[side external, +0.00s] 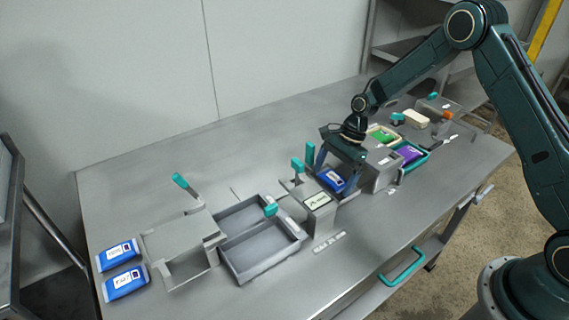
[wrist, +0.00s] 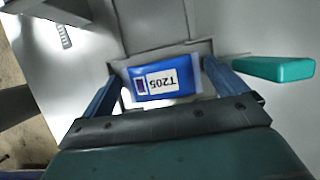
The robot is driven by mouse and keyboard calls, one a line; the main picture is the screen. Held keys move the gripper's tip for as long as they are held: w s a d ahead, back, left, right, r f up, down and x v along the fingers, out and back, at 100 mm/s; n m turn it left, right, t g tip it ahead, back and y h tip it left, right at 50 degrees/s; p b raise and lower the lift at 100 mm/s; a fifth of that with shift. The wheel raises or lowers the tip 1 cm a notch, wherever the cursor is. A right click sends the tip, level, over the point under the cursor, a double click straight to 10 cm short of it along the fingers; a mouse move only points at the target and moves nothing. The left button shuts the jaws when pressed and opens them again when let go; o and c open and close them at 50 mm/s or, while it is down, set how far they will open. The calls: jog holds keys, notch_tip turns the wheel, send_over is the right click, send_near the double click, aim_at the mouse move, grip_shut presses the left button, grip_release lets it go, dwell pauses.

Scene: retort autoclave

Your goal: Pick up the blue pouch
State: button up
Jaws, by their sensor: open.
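A blue pouch (side external: 331,179) with a white label lies in a grey metal holder in the middle of the bench. In the wrist view the blue pouch (wrist: 162,81) shows the label T205, upside down. My gripper (side external: 336,180) is over it, with its fingers pointing down. In the wrist view my gripper (wrist: 155,80) is open, with one finger on each side of the pouch. I cannot tell whether the fingers touch it. Two more blue pouches, one (side external: 118,255) behind the other (side external: 125,282), lie at the bench's left end.
Grey trays (side external: 262,258) stand left of the holder. A teal handle (wrist: 274,68) is close to my right finger in the wrist view. A purple pouch (side external: 408,153) and a green pouch (side external: 381,135) lie in trays to the right. The bench's back left is clear.

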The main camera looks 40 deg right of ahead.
aim_at(333, 177)
dwell(0.4)
jog(key=c, duration=0.8)
jog(key=shift+o, duration=0.2)
jog(key=shift+r, duration=0.15)
notch_tip(333, 177, up, 20)
dwell(0.5)
